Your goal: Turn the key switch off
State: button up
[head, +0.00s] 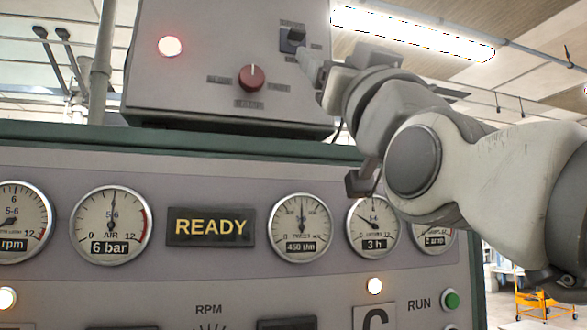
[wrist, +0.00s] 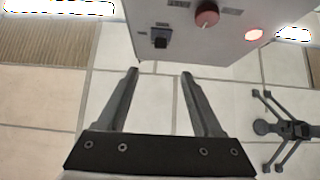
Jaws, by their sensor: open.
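The key switch (head: 292,39) is a small dark block on a square plate, high on the right of the grey control box's front. It also shows in the wrist view (wrist: 161,38), just beyond the fingertips and roughly centred between them. My gripper (head: 307,60) is close to the switch, at its lower right in the head view. In the wrist view my gripper (wrist: 160,72) has two fingers spread wide with nothing between them. The fingers look apart from the switch. The labels around it are too small to read.
A red knob (head: 251,78) with a white mark and a lit reddish lamp (head: 170,46) share the box front. Below are several gauges, a READY sign (head: 210,227) and a green RUN button (head: 451,299). A pipe (head: 102,60) stands left of the box.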

aim_at(297, 35)
jog(key=p+x, duration=0.7)
jog(key=x, duration=1)
jog(key=shift+a+f, duration=0.1)
jog(key=shift+f, duration=0.05)
grip_shut()
